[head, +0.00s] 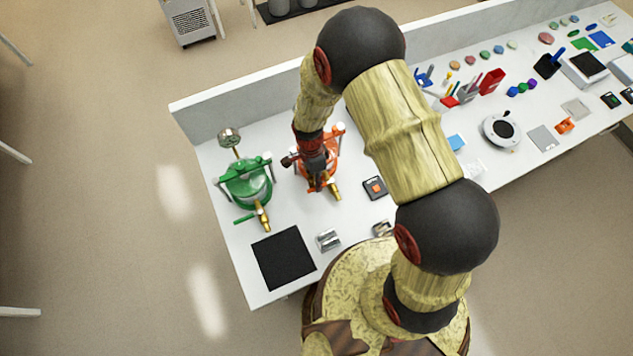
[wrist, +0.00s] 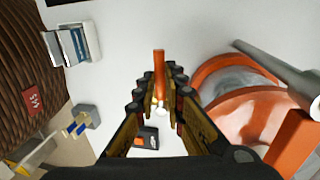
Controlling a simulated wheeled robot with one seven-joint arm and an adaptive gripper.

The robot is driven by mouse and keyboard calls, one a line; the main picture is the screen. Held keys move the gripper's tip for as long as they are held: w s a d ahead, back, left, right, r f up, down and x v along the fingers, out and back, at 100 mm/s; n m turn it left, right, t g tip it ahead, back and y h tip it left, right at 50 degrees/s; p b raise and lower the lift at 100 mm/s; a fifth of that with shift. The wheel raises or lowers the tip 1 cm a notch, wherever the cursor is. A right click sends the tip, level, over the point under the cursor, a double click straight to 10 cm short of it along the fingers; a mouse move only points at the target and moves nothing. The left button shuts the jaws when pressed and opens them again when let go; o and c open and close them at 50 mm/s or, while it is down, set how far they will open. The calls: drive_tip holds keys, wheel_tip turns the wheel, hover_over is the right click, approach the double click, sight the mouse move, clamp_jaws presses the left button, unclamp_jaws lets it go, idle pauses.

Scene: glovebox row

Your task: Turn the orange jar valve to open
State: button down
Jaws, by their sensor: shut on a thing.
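The orange jar (head: 329,159) stands on the bench with a brass outlet (head: 335,191) at its front. My arm covers much of it in the head view. In the wrist view the orange jar (wrist: 245,115) fills the right side, beside my fingers. The orange valve handle (wrist: 159,66) stands between my fingertips, pointing away from the camera. My gripper (wrist: 158,100) is shut on this handle, with a small pale part at its base. In the head view my gripper (head: 317,183) is at the jar's front. The valve's body is mostly hidden by my fingers.
A green jar (head: 246,186) with its own green handle (head: 244,219) stands to the left. A black mat (head: 283,258), a metal block (head: 328,240) and a small black device (head: 375,187) lie nearby. Other bench items lie to the right.

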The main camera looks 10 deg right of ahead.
idle(0.5)
drive_tip(key=n, duration=0.1)
drive_tip(key=s+n+b, duration=0.1)
drive_tip(key=n, duration=0.1)
drive_tip(key=s+n+b, duration=0.1)
drive_tip(key=shift+d+f+n+t+h, duration=0.1)
drive_tip(key=shift+d+n+t+h, duration=0.2)
drive_tip(key=shift+d+n+h, duration=0.1)
drive_tip(key=shift+s+d+n+t+h+b, duration=0.15)
drive_tip(key=shift+s+d+n+t+b, duration=0.25)
drive_tip(key=shift+d+n+b, duration=1.25)
drive_tip(key=shift+s+d+n+t+h+b, duration=0.1)
drive_tip(key=shift+s+d+n+t+b, duration=0.3)
drive_tip(key=shift+n, duration=2.35)
drive_tip(key=shift+s+d+n+t+h+b, duration=0.15)
drive_tip(key=shift+s+d+n+t+b, duration=0.2)
drive_tip(key=shift+d+n+b, duration=1.3)
drive_tip(key=shift+a+n+p, duration=0.35)
drive_tip(key=shift+a+n, duration=0.3)
drive_tip(key=shift+a, duration=0.2)
drive_tip(key=c, duration=1.9)
unclamp_jaws()
